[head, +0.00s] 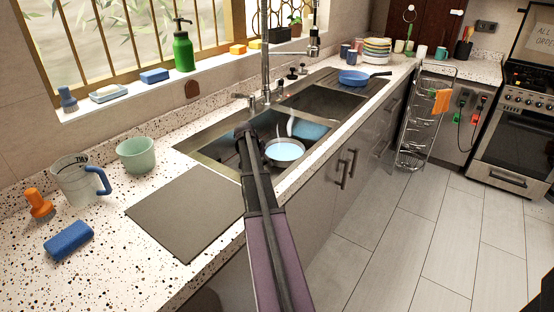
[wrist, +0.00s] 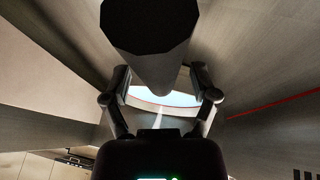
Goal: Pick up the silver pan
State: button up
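The silver pan (head: 285,151), with a pale blue inside, sits in the near sink basin in the head view, right of the end of my arm. A pale round shape with a dark rim, likely a pan or bowl, shows between the fingers in the wrist view (wrist: 165,98); which one I cannot tell. My gripper (wrist: 162,100) has its two fingers spread wide apart with no grip on anything visible. In the head view the fingers are hidden at the arm's end. A large dark tapered cylinder (wrist: 150,40) fills the upper wrist view, close to the camera.
A blue vessel (head: 312,130) lies beside the silver pan under the sink's edge. The tall faucet (head: 265,65) rises behind the basin. A blue pan (head: 353,77) sits on the drainboard. A grey mat (head: 185,218), green cup (head: 136,155) and measuring jug (head: 78,182) are on the near counter.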

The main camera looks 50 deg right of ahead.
grip_shut()
jog(key=shift+r+p, duration=0.6)
dwell(0.3)
notch_tip(320, 180, up, 16)
jog(key=p, duration=1.6)
jog(key=shift+r, duration=0.15)
dwell(0.8)
jog(key=shift+r+p, duration=0.25)
jog(key=shift+p, duration=0.2)
